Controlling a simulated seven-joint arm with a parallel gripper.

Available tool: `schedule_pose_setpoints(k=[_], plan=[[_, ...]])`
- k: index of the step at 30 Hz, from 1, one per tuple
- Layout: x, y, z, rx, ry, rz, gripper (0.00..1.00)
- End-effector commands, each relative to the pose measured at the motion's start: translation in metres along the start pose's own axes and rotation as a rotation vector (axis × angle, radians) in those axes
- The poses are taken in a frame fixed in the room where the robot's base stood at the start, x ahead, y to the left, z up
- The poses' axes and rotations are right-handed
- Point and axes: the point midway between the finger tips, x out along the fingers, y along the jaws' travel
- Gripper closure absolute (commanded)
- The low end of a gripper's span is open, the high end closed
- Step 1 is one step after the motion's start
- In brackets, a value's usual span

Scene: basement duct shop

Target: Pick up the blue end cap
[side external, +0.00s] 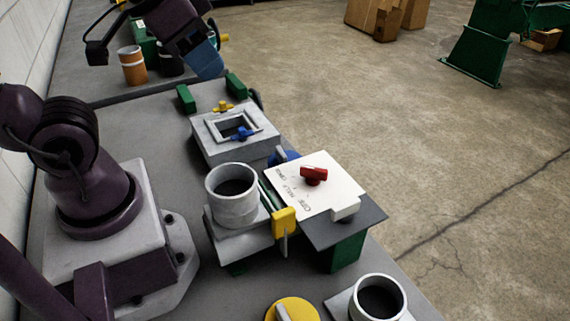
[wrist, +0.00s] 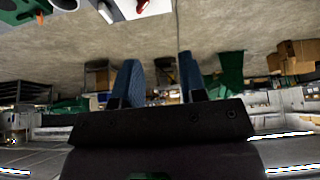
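I cannot make out the blue end cap in the wrist view.
A grey pipe collar (side external: 232,205), a white panel with a red knob (side external: 313,175), a yellow cap (side external: 292,310) and another collar (side external: 378,300) stand nearer. An orange cup (side external: 133,68) stands at the back left.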

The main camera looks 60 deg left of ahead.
Motion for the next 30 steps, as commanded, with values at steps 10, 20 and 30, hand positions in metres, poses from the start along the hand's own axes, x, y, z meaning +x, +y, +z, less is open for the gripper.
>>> schedule_pose_setpoints(k=[10, 20, 30], plan=[[0.000, 0.000, 0.000, 0.000, 0.000, 0.000, 0.57], [0.003, -0.003, 0.001, -0.013, -0.015, -0.007, 0.56], [0.069, -0.033, -0.017, 0.002, -0.307, -0.044, 0.56]])
